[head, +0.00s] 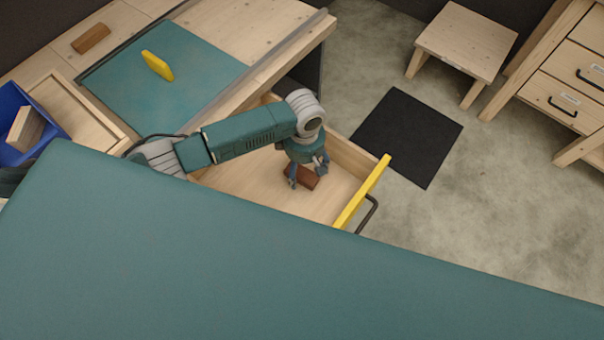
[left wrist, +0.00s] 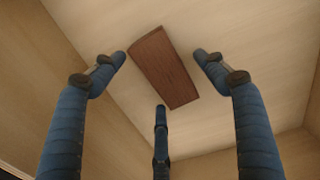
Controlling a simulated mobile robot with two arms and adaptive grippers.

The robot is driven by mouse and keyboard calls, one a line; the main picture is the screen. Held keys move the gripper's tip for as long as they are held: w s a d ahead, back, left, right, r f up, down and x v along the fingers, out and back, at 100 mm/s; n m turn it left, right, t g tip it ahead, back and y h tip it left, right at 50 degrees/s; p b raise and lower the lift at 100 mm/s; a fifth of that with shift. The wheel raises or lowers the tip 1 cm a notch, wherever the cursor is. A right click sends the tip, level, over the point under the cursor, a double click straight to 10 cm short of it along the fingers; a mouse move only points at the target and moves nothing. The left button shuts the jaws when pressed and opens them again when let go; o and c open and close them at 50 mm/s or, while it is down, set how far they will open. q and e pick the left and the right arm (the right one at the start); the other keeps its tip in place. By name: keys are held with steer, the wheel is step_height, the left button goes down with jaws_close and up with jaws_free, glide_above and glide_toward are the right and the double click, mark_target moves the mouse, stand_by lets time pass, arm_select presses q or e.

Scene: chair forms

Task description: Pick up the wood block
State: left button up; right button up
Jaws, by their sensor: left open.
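A dark reddish-brown wood block (head: 309,182) lies on the floor of an open wooden drawer (head: 245,178). In the left wrist view the block (left wrist: 165,68) lies flat and tilted across the picture, whole in view. My left gripper (head: 306,173) is inside the drawer above the block, pointing down, and hides part of it in the head view. In the left wrist view its three blue fingers are spread around the block, with gaps at both sides; they hold nothing. My right gripper is not in view.
The drawer's yellow front (head: 362,192) and side walls surround the gripper. The bench holds a teal mat (head: 190,85) with a yellow piece (head: 157,66), another brown block (head: 90,38) and a blue bin (head: 12,103) with a light block (head: 26,129). A stool (head: 465,42) stands beyond.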

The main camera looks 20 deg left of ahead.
arm_select(q)
steer(key=shift+f, duration=0.4)
steer(key=c, duration=1.3)
steer(key=shift+r, duration=0.1)
